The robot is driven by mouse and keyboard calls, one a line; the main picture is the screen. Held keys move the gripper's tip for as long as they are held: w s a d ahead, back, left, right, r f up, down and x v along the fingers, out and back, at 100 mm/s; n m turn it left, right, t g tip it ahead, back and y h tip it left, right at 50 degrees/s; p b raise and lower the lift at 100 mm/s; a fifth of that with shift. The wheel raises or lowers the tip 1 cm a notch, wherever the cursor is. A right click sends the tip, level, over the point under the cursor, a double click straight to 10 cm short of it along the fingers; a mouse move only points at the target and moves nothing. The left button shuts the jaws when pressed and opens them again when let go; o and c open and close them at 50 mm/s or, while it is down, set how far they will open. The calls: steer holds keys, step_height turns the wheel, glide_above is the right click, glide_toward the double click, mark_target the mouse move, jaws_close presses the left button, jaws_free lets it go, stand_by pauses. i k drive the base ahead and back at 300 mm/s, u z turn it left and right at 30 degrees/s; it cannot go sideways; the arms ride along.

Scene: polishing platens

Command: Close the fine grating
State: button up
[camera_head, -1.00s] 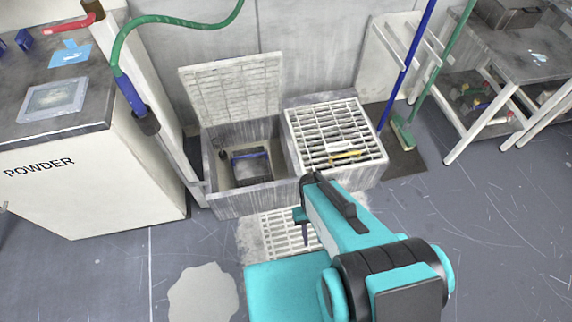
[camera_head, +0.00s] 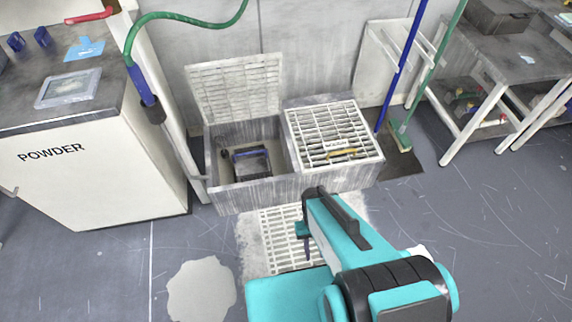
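A pale lid grating (camera_head: 238,90) with narrow slots stands raised on the left half of a double basin, leaning back against the wall. The left basin (camera_head: 214,160) beneath it is open. A dark, blue-edged basket-like object (camera_head: 250,160) sits inside. A coarser-looking grating (camera_head: 320,122) lies flat over the right half. My gripper (camera_head: 306,246) is in front of the basin, above a floor grating, and apart from the raised lid. Its fingers are small and partly hidden by my arm, so I cannot tell whether they are open.
A powder cabinet (camera_head: 90,180) stands at left, with a green hose (camera_head: 170,15) above. A blue pole (camera_head: 402,70) and green broom (camera_head: 402,138) stand right of the basin. A pale puddle-like patch (camera_head: 202,290) marks the floor.

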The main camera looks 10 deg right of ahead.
mark_target(222, 113)
steer(key=k, duration=0.5)
steer(key=u, duration=0.05)
steer(key=i, duration=0.9)
steer(key=z, duration=0.75)
